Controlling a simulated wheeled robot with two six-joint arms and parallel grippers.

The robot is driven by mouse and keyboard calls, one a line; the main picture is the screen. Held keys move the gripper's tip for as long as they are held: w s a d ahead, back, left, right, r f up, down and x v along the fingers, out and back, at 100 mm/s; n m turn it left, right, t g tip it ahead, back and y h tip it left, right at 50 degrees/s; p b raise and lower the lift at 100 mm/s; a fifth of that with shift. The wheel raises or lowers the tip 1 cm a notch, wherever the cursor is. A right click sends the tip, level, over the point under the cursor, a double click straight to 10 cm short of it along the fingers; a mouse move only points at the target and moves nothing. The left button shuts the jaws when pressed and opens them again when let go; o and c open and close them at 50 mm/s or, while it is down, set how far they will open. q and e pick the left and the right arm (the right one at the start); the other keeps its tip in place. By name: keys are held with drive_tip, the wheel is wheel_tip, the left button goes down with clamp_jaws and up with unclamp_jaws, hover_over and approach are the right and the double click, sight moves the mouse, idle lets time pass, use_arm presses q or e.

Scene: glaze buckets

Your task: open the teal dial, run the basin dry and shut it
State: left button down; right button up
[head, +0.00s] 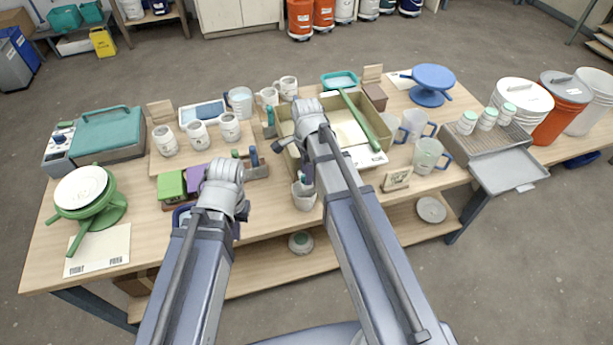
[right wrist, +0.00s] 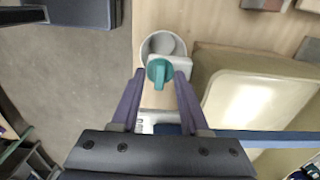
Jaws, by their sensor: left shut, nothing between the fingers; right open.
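The teal dial (right wrist: 159,72) shows in the right wrist view on a white tap body, its grip pointing down the picture. A pale cup (right wrist: 163,42) stands beside and partly under it. The cream basin (right wrist: 250,110) is just right of the dial; in the head view it is the tan tub (head: 286,128). I cannot tell its water level. My right gripper (right wrist: 159,80) is open, one finger on each side of the dial, holding nothing; contact is unclear. My left gripper (head: 208,222) is shut and empty near the table's front edge, its fingertips mostly hidden by its arm.
Green (head: 171,185) and purple (head: 196,178) blocks lie close to my left gripper. Several mugs stand behind and right of the basin. A green turntable (head: 92,205) stands at the left, a blue one (head: 432,84) at the back right.

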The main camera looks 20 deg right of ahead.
clamp_jaws()
idle(0.3)
idle(0.3)
